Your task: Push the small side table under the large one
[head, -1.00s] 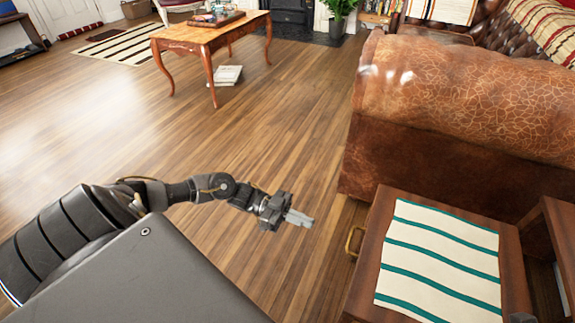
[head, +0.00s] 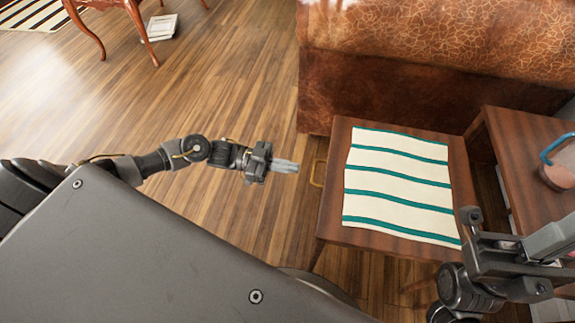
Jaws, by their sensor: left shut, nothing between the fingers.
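The small side table (head: 333,188) is dark wood, with a green-and-white striped cloth (head: 400,190) on top and a brass handle (head: 318,173) on its left side. The large table (head: 512,145), also dark wood, stands to its right with its top partly cut off by the picture edge. The small table stands beside it, its right edge close to the large table's left legs. My left gripper (head: 296,167) is shut and empty, just left of the brass handle.
A brown leather sofa (head: 440,50) stands directly behind both tables. A container with a blue handle (head: 556,150) is on the large table. A carved wooden table (head: 133,12) and books (head: 160,27) are at the far left. The wooden floor (head: 225,80) left of the small table is clear.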

